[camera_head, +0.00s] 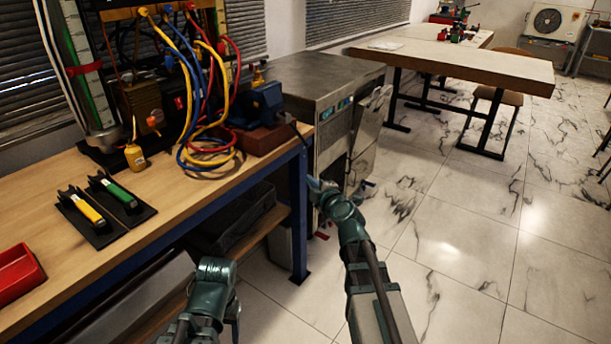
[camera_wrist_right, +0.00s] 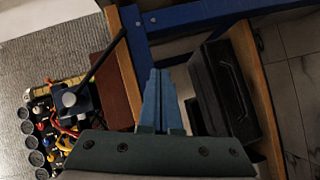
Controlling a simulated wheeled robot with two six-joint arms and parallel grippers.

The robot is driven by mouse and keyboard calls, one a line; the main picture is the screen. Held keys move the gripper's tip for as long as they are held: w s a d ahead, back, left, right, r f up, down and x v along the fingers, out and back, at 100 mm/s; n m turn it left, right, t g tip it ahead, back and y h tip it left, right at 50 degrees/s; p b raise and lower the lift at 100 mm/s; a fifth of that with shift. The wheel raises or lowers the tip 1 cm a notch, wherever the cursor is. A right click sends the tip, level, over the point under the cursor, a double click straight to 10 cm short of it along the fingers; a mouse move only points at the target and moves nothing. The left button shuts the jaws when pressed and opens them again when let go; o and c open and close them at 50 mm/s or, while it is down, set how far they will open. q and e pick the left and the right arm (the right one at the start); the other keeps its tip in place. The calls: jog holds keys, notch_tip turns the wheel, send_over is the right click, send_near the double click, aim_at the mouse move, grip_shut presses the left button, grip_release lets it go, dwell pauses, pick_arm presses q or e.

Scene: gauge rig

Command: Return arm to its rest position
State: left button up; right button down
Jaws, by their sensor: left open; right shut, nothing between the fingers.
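My right arm reaches up from the bottom of the head view. Its gripper (camera_head: 316,186) is beside the blue leg at the right end of the workbench (camera_head: 218,187). The right wrist view shows its blue fingers (camera_wrist_right: 160,100) together with nothing between them. They point toward the bench's blue frame; I cannot tell whether they touch it. Part of my left arm shows low in the head view, in front of the bench. Its fingers are not visible.
The bench holds a gauge rig with coloured hoses (camera_head: 200,90), a yellow-handled tool (camera_head: 88,209), a green-handled tool (camera_head: 120,193) and a red tray (camera_head: 18,273). A black case (camera_wrist_right: 222,90) sits under the bench. A metal cabinet (camera_head: 325,80) stands beyond it.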

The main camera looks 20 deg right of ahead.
jog(key=s+a+f+m+g+y, duration=0.2)
jog(key=s+a+f+g, duration=0.35)
jog(key=a, duration=0.45)
jog(key=s+a+f+m+g+y, duration=0.1)
jog(key=s+a+f+g, duration=0.3)
jog(key=s+a+f, duration=0.4)
jog(key=s+f+m+g+h, duration=0.4)
jog(key=s+m+g+h, duration=0.4)
jog(key=s, duration=0.8)
notch_tip(320, 180, up, 32)
jog(key=m+t+y+p, duration=0.1)
jog(key=y+p, duration=0.1)
jog(key=p, duration=3)
jog(key=shift+a, duration=0.25)
